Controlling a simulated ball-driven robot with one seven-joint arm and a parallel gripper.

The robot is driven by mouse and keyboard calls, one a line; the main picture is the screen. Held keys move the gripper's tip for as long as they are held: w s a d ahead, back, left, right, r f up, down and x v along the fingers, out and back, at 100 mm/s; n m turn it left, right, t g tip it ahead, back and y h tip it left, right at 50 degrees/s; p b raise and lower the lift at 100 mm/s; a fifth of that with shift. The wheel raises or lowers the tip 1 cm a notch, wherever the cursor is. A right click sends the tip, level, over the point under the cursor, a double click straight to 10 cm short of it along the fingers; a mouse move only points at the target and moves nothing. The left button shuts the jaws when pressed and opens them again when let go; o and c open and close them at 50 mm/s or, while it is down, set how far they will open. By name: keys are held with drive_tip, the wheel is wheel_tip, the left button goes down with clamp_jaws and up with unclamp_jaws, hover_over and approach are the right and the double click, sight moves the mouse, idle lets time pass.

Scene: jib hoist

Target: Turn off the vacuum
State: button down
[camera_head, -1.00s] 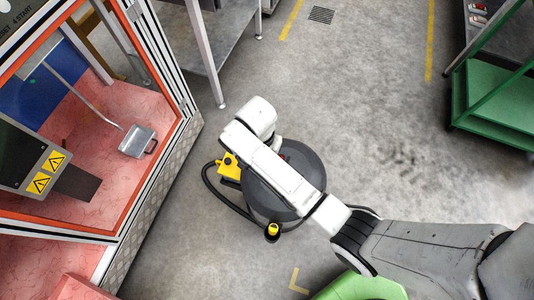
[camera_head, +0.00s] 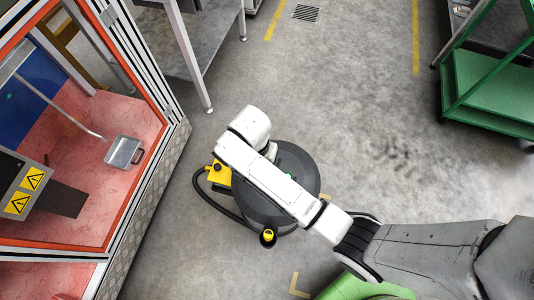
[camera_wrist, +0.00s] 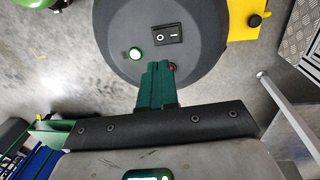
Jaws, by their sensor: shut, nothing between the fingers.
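The vacuum (camera_head: 290,165) is a round dark grey drum on the floor, with a yellow part and a black hose at its left. My white arm covers much of it in the head view. My gripper (camera_wrist: 158,68) has green fingers, shut and empty.
An orange-framed enclosure (camera_head: 125,215) with a pink floor stands at the left. A grey metal table (camera_head: 192,50) is at the top. A green cart (camera_head: 490,85) stands at the upper right. The concrete floor between is clear.

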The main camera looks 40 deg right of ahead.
drive_tip(key=f, duration=0.7)
drive_tip(key=s+f+b, duration=0.1)
drive_tip(key=f, duration=0.3)
drive_tip(key=shift+s+d+f, duration=0.1)
drive_tip(key=shift+d+f, duration=0.1)
drive_tip(key=shift+d, duration=0.15)
drive_tip(key=shift+s+f, duration=0.1)
drive_tip(key=shift+f, duration=0.1)
drive_tip(key=shift+w+a+r, duration=0.15)
drive_tip(key=shift+w+a, duration=0.3)
drive_tip(key=shift+w, duration=0.3)
